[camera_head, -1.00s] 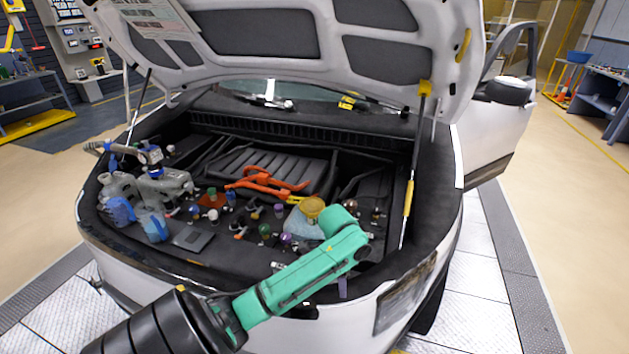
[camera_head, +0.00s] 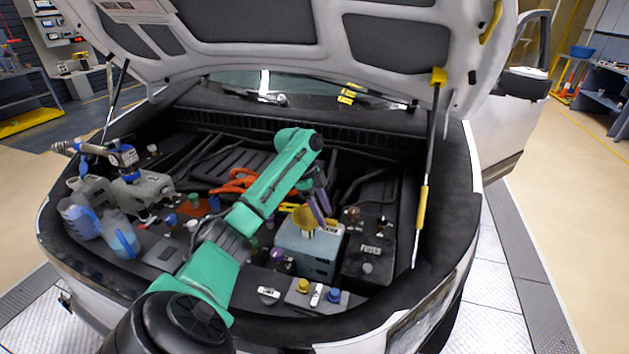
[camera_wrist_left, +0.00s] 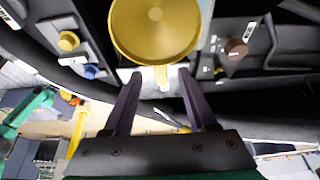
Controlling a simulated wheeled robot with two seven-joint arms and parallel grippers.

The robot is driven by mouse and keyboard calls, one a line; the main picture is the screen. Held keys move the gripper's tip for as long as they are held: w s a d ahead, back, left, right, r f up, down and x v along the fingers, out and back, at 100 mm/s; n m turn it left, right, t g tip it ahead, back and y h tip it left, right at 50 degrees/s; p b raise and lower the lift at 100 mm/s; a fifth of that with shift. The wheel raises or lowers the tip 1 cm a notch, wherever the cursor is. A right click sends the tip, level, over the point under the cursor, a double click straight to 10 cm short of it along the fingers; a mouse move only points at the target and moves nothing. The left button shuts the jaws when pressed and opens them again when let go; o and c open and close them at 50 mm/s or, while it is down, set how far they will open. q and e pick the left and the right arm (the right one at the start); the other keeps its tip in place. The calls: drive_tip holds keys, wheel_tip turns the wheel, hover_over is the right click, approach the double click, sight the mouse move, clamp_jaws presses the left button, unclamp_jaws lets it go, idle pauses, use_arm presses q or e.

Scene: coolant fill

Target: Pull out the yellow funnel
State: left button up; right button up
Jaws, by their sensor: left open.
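The yellow funnel (camera_head: 303,221) stands in the top of a light grey-blue tank (camera_head: 297,257) in the car's engine bay. My left gripper (camera_head: 320,205) is just beside the funnel, its purple fingers pointing down on the funnel's right side. In the left wrist view, the funnel (camera_wrist_left: 155,28) shows as a wide round bowl with a small tab (camera_wrist_left: 161,77) pointing at my gripper. The left fingers (camera_wrist_left: 160,88) are open, one on either side of the tab, with nothing clamped. The funnel's spout is hidden. My right gripper is not seen.
A black box (camera_head: 368,250) stands right of the tank. Yellow and blue caps (camera_head: 334,295) sit in front of it. An orange part (camera_head: 232,182) lies behind my arm. Blue jugs (camera_head: 120,238) stand at the left. The raised hood and its strut (camera_head: 424,190) bound the space.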

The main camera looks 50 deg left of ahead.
sight(327, 219)
use_arm(q)
drive_tip(key=x, duration=0.4)
drive_tip(key=shift+w+f+p, duration=0.1)
drive_tip(key=shift+f+p, duration=0.15)
drive_tip(key=shift+p, duration=0.1)
drive_tip(key=shift+d+f, duration=0.15)
drive_tip(key=shift+d, duration=0.05)
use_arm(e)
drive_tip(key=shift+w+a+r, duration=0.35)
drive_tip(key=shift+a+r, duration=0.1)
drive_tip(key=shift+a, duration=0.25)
use_arm(q)
drive_tip(key=shift+a, duration=0.1)
clamp_jaws()
drive_tip(key=c, duration=0.8)
unclamp_jaws()
clamp_jaws()
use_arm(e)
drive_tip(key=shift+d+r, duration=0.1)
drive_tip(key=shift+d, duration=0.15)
use_arm(q)
drive_tip(key=shift+r, duration=0.25)
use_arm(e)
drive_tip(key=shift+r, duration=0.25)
